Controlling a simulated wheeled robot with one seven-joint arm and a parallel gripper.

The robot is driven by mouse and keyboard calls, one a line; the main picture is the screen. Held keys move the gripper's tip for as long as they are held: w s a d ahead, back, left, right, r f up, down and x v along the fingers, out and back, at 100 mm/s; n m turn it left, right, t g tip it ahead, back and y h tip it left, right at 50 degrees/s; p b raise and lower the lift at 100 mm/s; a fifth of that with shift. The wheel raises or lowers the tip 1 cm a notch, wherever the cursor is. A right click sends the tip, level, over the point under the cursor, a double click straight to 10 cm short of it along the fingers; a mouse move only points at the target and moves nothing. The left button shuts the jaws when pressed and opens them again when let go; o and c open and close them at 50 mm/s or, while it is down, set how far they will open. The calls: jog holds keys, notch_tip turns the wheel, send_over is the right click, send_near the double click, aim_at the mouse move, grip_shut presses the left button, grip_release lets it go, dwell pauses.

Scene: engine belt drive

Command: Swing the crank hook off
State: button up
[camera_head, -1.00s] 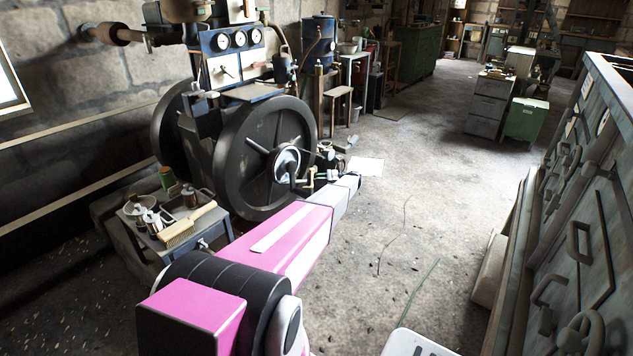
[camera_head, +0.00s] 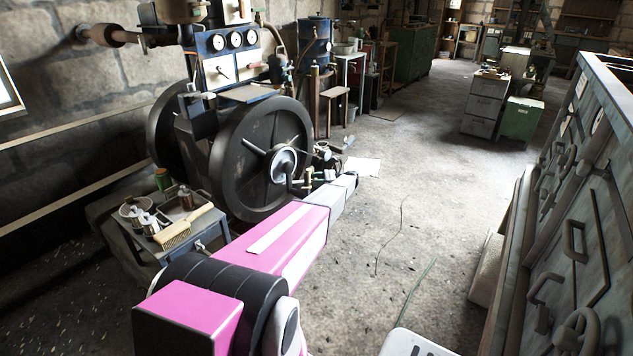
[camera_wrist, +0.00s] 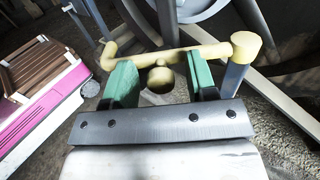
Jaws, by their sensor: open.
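The pale yellow crank hook (camera_wrist: 190,52) lies across the wrist view, with a thicker round end at the right and a bend at the left. My gripper (camera_wrist: 161,82) is open. Its two green fingers are apart, with the tips close to the bar. A yellow rounded knob (camera_wrist: 160,79) shows between the fingers; I cannot tell whether they touch it. In the head view my gripper (camera_head: 310,176) is small, beside the flywheel hub (camera_head: 284,163) and partly hidden among crank parts.
The dark flywheel (camera_head: 232,165) stands under a gauge panel (camera_head: 222,58). A small tool table (camera_head: 215,232) with a brush (camera_head: 176,235) is at the left. Open floor (camera_head: 420,160) lies between.

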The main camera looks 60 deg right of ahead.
jog(key=v, duration=1)
jog(key=shift+s+d, duration=0.25)
jog(key=shift+c, duration=0.3)
